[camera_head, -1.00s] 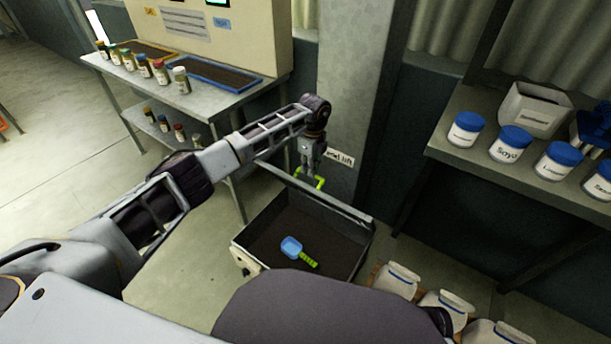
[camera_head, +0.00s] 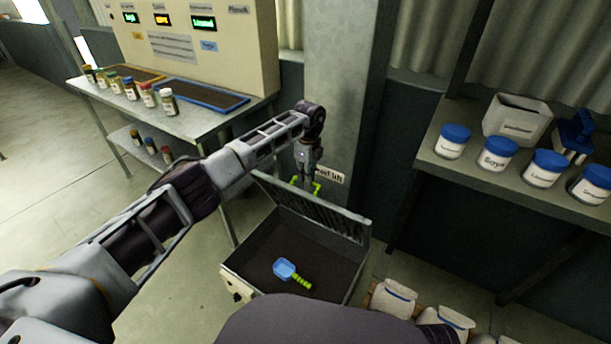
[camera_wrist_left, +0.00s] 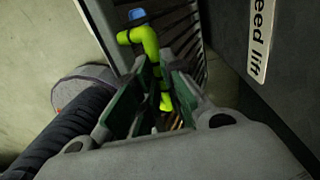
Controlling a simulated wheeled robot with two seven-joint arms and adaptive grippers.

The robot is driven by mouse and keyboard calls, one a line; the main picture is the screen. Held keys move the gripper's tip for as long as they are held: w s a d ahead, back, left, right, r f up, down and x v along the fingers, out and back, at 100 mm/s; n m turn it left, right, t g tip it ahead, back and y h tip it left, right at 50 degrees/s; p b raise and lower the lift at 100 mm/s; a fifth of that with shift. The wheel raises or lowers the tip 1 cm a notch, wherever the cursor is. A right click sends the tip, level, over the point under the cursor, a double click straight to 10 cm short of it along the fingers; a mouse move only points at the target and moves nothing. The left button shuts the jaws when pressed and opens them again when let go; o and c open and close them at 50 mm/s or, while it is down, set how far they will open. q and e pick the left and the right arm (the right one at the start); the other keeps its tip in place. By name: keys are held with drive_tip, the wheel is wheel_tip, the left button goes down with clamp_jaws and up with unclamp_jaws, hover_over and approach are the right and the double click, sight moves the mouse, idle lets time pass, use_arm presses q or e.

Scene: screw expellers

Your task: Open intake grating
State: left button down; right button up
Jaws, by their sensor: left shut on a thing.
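The intake grating (camera_head: 312,212) is a dark slatted panel standing raised along the back edge of the open intake box (camera_head: 240,262). Its lime-green handle (camera_head: 317,188) is at the panel's top edge. My left gripper (camera_head: 307,179) is shut on this handle, reaching down from above. In the left wrist view, the green handle (camera_wrist_left: 147,43) passes between the fingers (camera_wrist_left: 155,95), and the grating's slats (camera_wrist_left: 190,45) show behind it. The fingers partly hide the handle. My right gripper is not in view.
A blue scoop (camera_head: 284,269) with a green handle lies in the box on dark material. A pillar with a lift label (camera_head: 330,175) stands close behind. White sacks (camera_head: 393,298) stand at the right, and a bench with jars (camera_head: 498,154) is beyond.

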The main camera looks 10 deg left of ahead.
use_arm(q)
drive_tip(key=shift+s+f, duration=0.15)
drive_tip(key=shift+f, duration=0.4)
drive_tip(key=shift+s+f, duration=0.15)
drive_tip(key=shift+f, duration=0.35)
drive_tip(key=c, duration=1.9)
unclamp_jaws()
drive_tip(key=o, duration=0.4)
drive_tip(key=shift+w+d+f, duration=0.15)
drive_tip(key=shift+w+f, duration=0.25)
drive_tip(key=shift+w, duration=0.1)
drive_tip(key=shift+o, duration=0.2)
drive_tip(key=shift+s+r, duration=0.15)
drive_tip(key=shift+r, duration=0.55)
wheel_tip(320, 180, up, 11)
drive_tip(key=shift+w+r, duration=0.15)
drive_tip(key=shift+w, duration=0.3)
drive_tip(key=shift+d, duration=0.1)
